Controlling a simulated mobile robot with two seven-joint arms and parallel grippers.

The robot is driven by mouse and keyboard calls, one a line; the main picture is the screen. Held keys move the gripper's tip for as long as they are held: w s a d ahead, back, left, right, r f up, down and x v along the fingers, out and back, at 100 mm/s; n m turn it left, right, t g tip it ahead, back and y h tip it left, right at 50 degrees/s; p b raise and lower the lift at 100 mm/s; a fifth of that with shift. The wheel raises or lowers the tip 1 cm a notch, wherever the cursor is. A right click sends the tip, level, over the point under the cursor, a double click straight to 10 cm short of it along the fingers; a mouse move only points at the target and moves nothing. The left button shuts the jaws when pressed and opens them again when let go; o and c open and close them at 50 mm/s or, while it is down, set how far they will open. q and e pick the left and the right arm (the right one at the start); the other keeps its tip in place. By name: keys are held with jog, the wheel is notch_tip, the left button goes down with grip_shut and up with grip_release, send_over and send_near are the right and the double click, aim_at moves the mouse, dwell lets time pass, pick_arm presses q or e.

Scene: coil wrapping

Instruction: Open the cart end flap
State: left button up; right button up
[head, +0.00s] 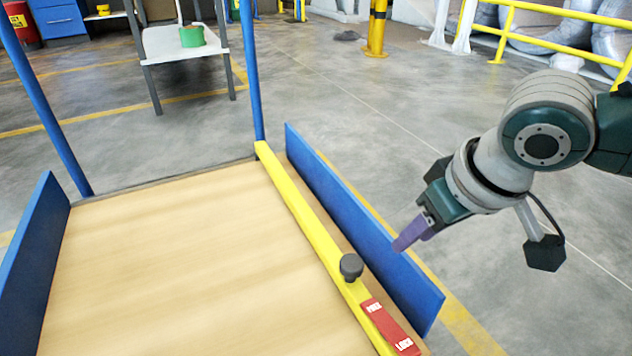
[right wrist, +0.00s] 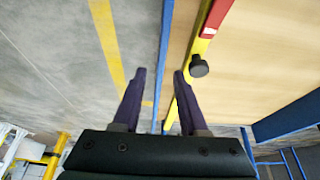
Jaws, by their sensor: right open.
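A cart with a bare wooden deck (head: 185,265) fills the lower left of the head view. A long blue flap (head: 350,215) stands upright along the deck's right edge. A yellow bar (head: 300,208) runs beside it, with a black knob (head: 351,266) and a red plate (head: 390,328) reading FREE and LOCK. My right gripper (head: 399,247) is at the flap's outer side, near its top edge. In the right wrist view its fingers (right wrist: 160,88) are open, with the thin blue flap edge (right wrist: 164,60) lined up between them; contact cannot be told. My left gripper is not in view.
Another blue flap (head: 35,260) stands at the deck's left edge. Blue posts (head: 250,70) rise at the far corners. A grey table (head: 180,44) with a green container (head: 191,36) stands behind. Yellow railings (head: 560,20) are at the back right. The floor right of the cart is clear.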

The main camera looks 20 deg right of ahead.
jog(key=b, duration=0.7)
send_over(385, 286)
jog(key=f, duration=0.8)
jog(key=shift+w+d, duration=0.1)
jog(key=shift+d, duration=0.15)
jog(key=shift+w+f+b, duration=0.25)
jog(key=shift+f+b, duration=0.1)
jog(key=shift+b, duration=0.35)
grip_shut()
